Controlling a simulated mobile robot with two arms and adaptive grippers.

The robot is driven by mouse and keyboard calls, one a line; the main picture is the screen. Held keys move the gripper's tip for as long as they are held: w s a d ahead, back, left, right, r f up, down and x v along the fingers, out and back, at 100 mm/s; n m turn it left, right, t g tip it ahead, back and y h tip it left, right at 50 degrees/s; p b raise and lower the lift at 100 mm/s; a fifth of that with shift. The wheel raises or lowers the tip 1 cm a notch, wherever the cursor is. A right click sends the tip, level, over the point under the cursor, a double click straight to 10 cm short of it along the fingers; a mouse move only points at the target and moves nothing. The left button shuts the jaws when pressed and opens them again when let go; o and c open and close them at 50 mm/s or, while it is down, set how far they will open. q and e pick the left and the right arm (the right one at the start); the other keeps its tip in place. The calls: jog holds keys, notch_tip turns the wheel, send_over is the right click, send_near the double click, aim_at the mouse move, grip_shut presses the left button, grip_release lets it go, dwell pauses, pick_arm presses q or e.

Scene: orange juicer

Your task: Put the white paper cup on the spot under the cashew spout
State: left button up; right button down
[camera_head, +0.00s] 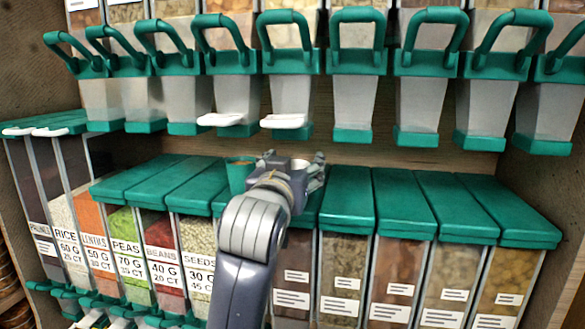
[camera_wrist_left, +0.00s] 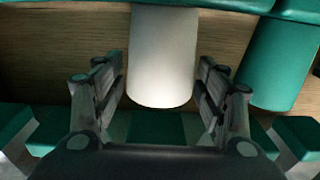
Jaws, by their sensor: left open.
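The white paper cup (camera_wrist_left: 162,50) stands between the fingers of my left gripper (camera_wrist_left: 160,92) in the left wrist view, with a visible gap on each side. In the head view, only a little of the cup (camera_head: 300,164) shows within my left gripper (camera_head: 293,161). The gripper is open around the cup, at the height of the lower containers' lids. The cashew spout cannot be singled out, as the upper labels are cut off or unreadable. My right gripper is not in view.
A green cup (camera_head: 240,175) stands just left of my left gripper; it also shows in the left wrist view (camera_wrist_left: 277,62). Lower containers with green lids (camera_head: 346,202) line the shelf. A row of dispensers with green handles (camera_head: 358,62) hangs above. Wooden back panel shows between rows.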

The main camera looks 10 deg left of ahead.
pick_arm(q)
jog(key=shift+r, duration=0.3)
jog(key=s+b, duration=0.5)
jog(key=s, duration=0.7)
jog(key=shift+d+f, duration=0.1)
